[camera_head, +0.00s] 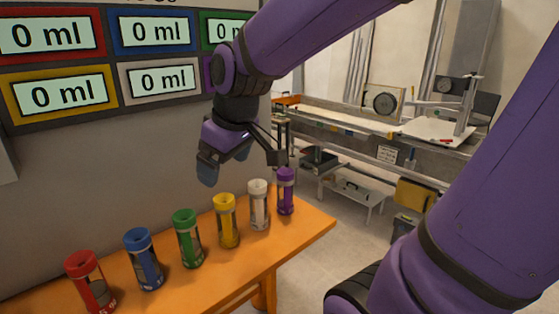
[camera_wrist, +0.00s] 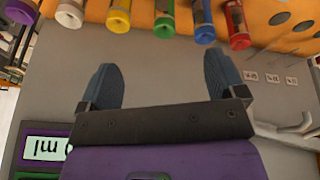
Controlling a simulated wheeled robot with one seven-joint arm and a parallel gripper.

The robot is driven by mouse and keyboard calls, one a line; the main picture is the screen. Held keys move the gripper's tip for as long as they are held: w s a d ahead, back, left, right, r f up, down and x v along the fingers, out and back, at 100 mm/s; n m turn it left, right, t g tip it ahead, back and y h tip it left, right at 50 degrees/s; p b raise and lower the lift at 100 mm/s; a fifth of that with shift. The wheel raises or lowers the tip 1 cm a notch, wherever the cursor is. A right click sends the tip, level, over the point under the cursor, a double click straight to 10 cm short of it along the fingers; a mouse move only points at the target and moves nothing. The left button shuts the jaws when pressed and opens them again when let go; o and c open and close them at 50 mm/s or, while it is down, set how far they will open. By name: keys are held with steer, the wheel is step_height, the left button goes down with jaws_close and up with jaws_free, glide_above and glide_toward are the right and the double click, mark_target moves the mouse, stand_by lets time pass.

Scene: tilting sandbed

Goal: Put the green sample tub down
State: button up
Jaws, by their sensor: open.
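The green sample tub (camera_head: 187,238) stands upright on the orange table, between the blue and yellow tubs. In the wrist view the green tub (camera_wrist: 165,20) is at the top, in the row of tubs. My gripper (camera_head: 222,172) is above and behind the row, apart from every tub. In the wrist view my gripper (camera_wrist: 163,85) shows two blue-grey fingers spread wide with nothing between them.
Red (camera_head: 88,280), blue (camera_head: 143,258), yellow (camera_head: 226,220), white (camera_head: 259,205) and purple (camera_head: 285,190) tubs stand in a row on the orange table (camera_head: 240,272). A wall panel (camera_head: 118,45) has displays reading 0 ml. A long bench (camera_head: 350,120) stands at the back right.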

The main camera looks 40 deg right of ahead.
steer(key=s+d+r+m, duration=0.1)
steer(key=s+m, duration=0.1)
steer(key=s, duration=0.4)
steer(key=s+d+r+m+t, duration=0.1)
steer(key=s+d+r+m, duration=0.1)
steer(key=s, duration=0.4)
steer(key=shift+h, duration=0.3)
